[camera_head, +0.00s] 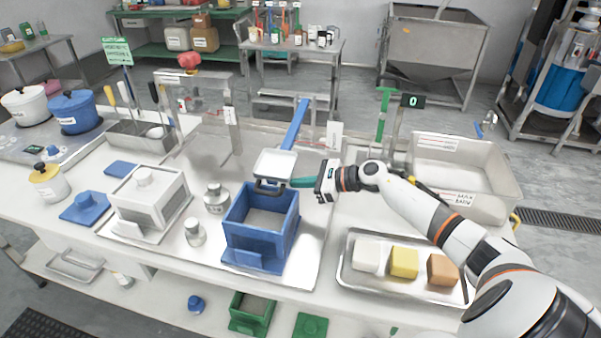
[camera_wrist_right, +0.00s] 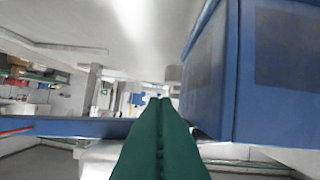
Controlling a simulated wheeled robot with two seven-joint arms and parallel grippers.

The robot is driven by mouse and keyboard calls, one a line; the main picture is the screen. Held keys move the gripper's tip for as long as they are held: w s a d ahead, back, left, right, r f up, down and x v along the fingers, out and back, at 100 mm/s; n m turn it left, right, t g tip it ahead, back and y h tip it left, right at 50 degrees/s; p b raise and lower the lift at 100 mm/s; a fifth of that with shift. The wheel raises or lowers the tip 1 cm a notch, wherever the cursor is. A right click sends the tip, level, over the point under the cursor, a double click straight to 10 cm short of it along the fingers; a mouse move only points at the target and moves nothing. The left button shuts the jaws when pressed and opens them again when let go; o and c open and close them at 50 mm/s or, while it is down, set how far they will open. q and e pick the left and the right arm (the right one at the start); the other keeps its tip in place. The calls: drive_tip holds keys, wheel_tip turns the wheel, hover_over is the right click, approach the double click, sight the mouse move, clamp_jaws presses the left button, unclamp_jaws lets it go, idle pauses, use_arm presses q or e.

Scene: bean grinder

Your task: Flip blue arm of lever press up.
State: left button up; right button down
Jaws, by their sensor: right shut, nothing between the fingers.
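The blue arm (camera_head: 295,125) of the lever press rises from behind a pale square plate (camera_head: 275,163), leaning slightly right in the head view. A blue bar that looks like this arm crosses the left of the wrist view (camera_wrist_right: 75,128). The open-topped blue box (camera_head: 262,232) stands in front of the plate; a large blue body (camera_wrist_right: 275,75) fills the right of the wrist view. My right gripper (camera_head: 292,183) has green fingers, shut and empty, beside the plate's right front edge; they also show in the wrist view (camera_wrist_right: 160,101). I cannot tell whether they touch it.
A tray (camera_head: 345,283) with white, yellow and brown blocks lies under my right arm. A white lidded box (camera_head: 150,205) and metal weights (camera_head: 215,198) stand left of the blue box. A metal frame (camera_head: 230,115) stands behind.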

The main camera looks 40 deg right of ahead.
use_arm(q)
drive_tip(key=shift+r, duration=0.55)
use_arm(e)
drive_tip(key=shift+s+a+r, duration=0.1)
drive_tip(key=shift+s+r, duration=0.05)
drive_tip(key=shift+r, duration=0.7)
